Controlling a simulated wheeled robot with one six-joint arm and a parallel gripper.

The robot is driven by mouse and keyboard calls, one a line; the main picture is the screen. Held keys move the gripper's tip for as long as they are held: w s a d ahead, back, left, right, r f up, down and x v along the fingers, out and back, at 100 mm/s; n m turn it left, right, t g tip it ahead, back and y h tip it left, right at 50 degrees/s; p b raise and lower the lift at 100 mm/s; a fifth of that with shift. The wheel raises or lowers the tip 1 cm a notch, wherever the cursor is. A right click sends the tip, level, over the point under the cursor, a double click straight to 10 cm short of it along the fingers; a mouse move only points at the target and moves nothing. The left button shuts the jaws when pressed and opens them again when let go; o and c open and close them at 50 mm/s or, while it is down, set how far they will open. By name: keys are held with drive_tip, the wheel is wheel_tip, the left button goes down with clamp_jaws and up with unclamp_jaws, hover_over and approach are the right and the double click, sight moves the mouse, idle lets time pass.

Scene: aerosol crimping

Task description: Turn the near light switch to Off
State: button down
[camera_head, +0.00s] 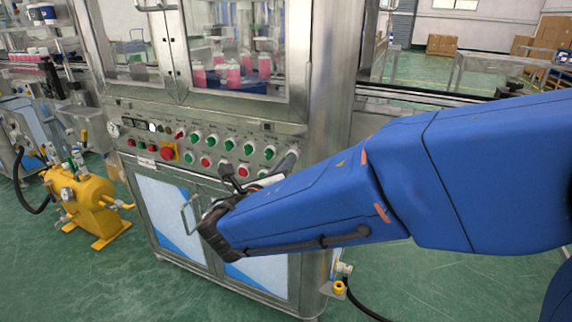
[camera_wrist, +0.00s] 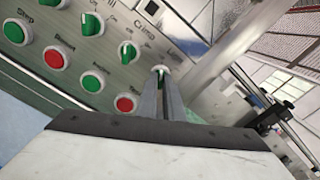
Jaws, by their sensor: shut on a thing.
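The light switch (camera_wrist: 160,70) is a round knob with a green grip at the right end of a row of green knobs on the steel control panel (camera_wrist: 130,75). In the wrist view my gripper (camera_wrist: 161,88) has its two fingers close together on this knob, with a little green and a pale ring showing at the tips.
Other green knobs (camera_wrist: 127,52) and red buttons (camera_wrist: 125,104) sit close beside the fingers. A red emergency stop (camera_head: 169,153) is at the panel's left. A cabinet door handle (camera_head: 187,214) sticks out below. A yellow tank (camera_head: 92,208) stands left on the green floor.

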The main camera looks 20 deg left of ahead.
drive_tip(key=c, duration=1.9)
unclamp_jaws()
drive_tip(key=s+a, duration=0.1)
drive_tip(key=s, duration=1.6)
drive_tip(key=shift+s+a, duration=0.15)
drive_tip(key=shift+a, duration=0.05)
